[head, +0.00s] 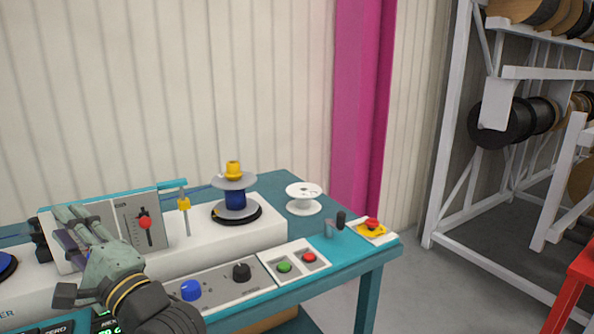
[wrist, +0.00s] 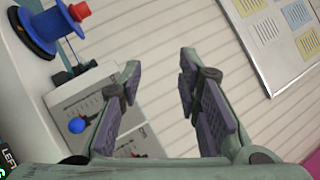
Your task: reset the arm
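My gripper (head: 66,226) is at the lower left in the head view, in front of a grey upright panel on the teal bench. In the wrist view my gripper (wrist: 160,62) has its two padded fingers spread apart with nothing between them. Only the ribbed white wall shows through the gap. My arm comes up from the bottom of the head view.
A blue cable reel (head: 235,197) with a yellow cap stands on the white machine. An empty white spool (head: 304,199) sits on the bench (head: 385,246). Another blue reel with a red cap (wrist: 79,11) shows in the wrist view. Racks stand right.

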